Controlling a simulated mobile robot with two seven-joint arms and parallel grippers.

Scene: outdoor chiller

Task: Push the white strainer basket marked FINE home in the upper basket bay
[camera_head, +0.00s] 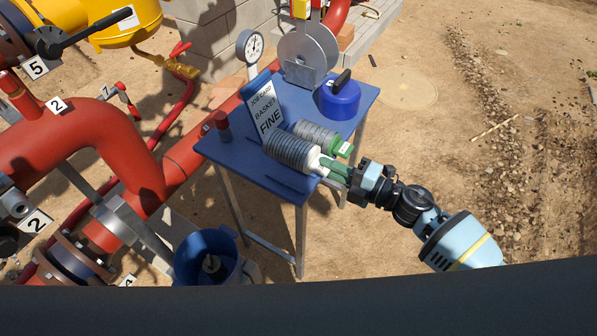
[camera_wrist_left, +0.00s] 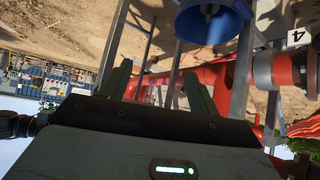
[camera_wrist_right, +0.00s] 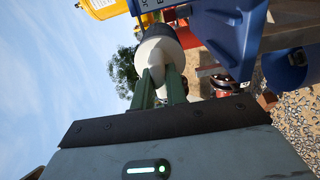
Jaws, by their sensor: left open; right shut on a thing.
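The white-ended strainer basket (camera_head: 290,153) has a grey ribbed body and lies over the blue table, pointing up and left. Its white end (camera_wrist_right: 157,50) also shows in the right wrist view. My right gripper (camera_head: 334,170) is shut on that end at the table's right edge. Whether the basket touches the table I cannot tell, and no FINE mark is legible on it. A second ribbed basket with a green end (camera_head: 342,150) lies just behind it. My left gripper (camera_wrist_left: 158,88) is open and empty, outside the head view. I cannot make out the upper basket bay.
The blue table (camera_head: 222,152) also holds a job card (camera_head: 265,108) reading BASKET FINE, a blue lidded pot (camera_head: 339,100) and a gauge (camera_head: 250,46). An open blue vessel (camera_head: 207,250) stands below, beside large red pipes (camera_head: 120,145). Right of the table is open ground.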

